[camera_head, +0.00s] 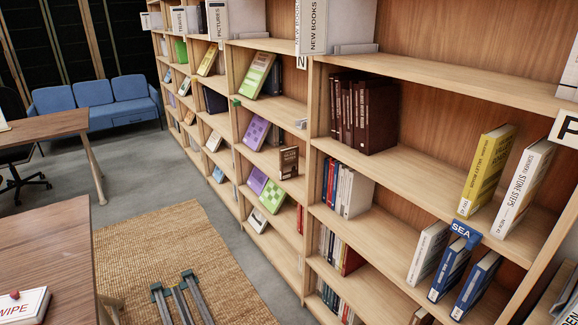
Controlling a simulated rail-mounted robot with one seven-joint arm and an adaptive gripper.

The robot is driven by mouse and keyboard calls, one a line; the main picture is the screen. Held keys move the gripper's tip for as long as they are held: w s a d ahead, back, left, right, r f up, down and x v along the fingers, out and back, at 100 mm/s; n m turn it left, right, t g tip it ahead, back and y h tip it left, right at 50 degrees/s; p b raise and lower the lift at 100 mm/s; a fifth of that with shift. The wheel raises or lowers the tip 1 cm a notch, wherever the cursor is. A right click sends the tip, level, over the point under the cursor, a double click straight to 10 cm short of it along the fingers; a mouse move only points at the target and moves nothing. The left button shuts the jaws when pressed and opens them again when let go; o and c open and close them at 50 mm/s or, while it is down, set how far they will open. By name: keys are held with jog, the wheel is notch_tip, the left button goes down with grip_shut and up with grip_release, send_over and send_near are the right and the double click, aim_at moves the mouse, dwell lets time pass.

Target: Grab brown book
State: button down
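A small brown book (288,162) stands upright with its cover showing, on a middle shelf of the bookcase (420,68), in the bay left of the nearest full bay. A row of dark brown volumes (378,117) stands tightly together on an upper shelf of the bay to its right, spines facing out. Which of these is the brown book of the task, I cannot tell.
Yellow (487,170) and white (525,185) books lean on the right shelf, above blue books (450,268) and a "SEA" label (462,231). A desk (45,260) stands at lower left. Grey floor (235,250) runs along the bookcase.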

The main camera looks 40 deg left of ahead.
jog(key=c, duration=1.9)
grip_release()
jog(key=o, duration=1)
jog(key=shift+a, duration=0.1)
